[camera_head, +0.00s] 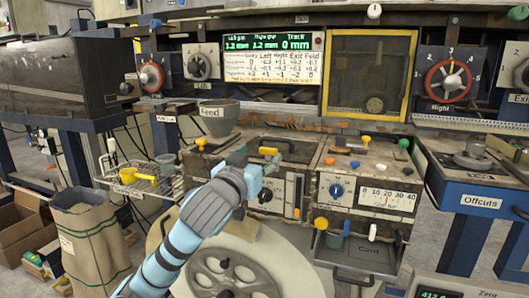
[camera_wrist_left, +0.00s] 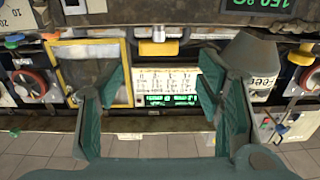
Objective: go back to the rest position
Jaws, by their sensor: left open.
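My left arm comes in from the bottom left of the head view, and its gripper (camera_head: 264,168) is in front of the machine's face, near a yellow handle (camera_head: 268,151). I cannot tell from the head view whether it touches the machine. In the left wrist view the same gripper (camera_wrist_left: 160,84) has its two green fingers wide apart, with nothing between them. Beyond the fingers that view shows the lit display panel (camera_wrist_left: 166,88), upside down. My right gripper is in neither view.
A grey Feed funnel (camera_head: 218,118) stands left of the gripper. An open drawer (camera_head: 358,254) juts out at lower right. A wire basket (camera_head: 140,180) is at left, above a sack (camera_head: 92,240). The blue Offcuts table (camera_head: 478,190) is at right.

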